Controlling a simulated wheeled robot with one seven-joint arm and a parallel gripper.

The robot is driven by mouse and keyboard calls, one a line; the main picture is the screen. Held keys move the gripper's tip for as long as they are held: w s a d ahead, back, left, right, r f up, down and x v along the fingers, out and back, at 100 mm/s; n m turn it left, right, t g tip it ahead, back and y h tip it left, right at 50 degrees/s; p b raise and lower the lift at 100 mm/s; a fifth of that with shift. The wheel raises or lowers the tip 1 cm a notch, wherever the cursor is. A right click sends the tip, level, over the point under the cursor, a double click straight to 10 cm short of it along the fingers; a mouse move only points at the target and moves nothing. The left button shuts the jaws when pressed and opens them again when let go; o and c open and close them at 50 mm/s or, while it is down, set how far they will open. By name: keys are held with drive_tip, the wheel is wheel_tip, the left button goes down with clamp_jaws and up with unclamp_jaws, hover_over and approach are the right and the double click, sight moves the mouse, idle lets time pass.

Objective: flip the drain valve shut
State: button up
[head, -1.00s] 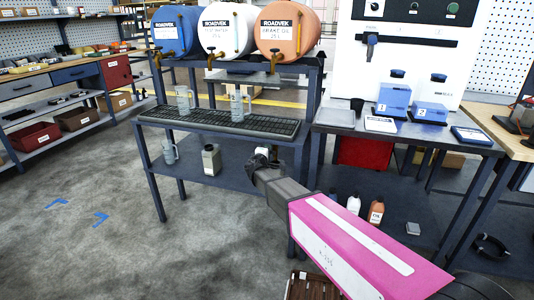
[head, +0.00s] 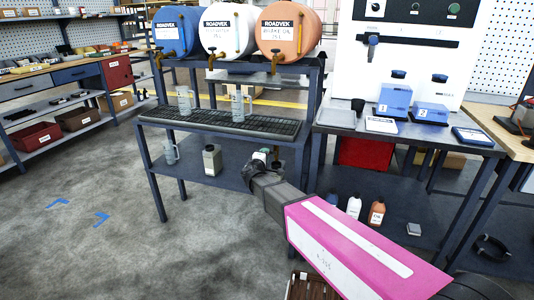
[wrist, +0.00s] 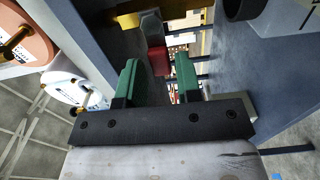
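What looks like the drain valve's handle, a grey lever with a red end (wrist: 158,62), shows in the wrist view below a brass-yellow pipe (wrist: 200,12). My gripper (wrist: 157,72) has its two green fingers apart. The red end appears between the fingertips in the picture, with gaps on both sides; I cannot tell the depth. In the head view my gripper (head: 268,164) is small and dark, under the right end of the drip tray (head: 215,123). I cannot make out the valve there.
Blue (head: 176,30), white (head: 226,28) and orange (head: 288,28) drums stand above the tray, which carries two clear jugs. A grey canister (head: 211,160) stands on the lower shelf. The floor at left is open.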

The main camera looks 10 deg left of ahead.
drive_tip(key=s, duration=0.6)
drive_tip(key=shift+s+a, duration=0.25)
drive_tip(key=shift+d, duration=0.1)
drive_tip(key=s+d+f+m+g+h, duration=0.1)
drive_tip(key=d+f+m+g+h, duration=0.3)
drive_tip(key=d, duration=1.1)
drive_tip(key=d+f+m+g+h, duration=0.2)
drive_tip(key=d+f+m+g, duration=0.3)
drive_tip(key=d, duration=1)
drive_tip(key=s+d+f+m+g+y, duration=0.2)
drive_tip(key=s+d+m+g+y, duration=0.1)
drive_tip(key=s+d, duration=0.4)
drive_tip(key=s+d+f+m+g+y, duration=0.3)
drive_tip(key=s+d+m+g+y, duration=0.1)
drive_tip(key=s+d+m+g, duration=0.1)
drive_tip(key=s+d+g, duration=0.1)
drive_tip(key=s+d, duration=0.1)
drive_tip(key=d, duration=0.1)
drive_tip(key=shift+s, duration=0.15)
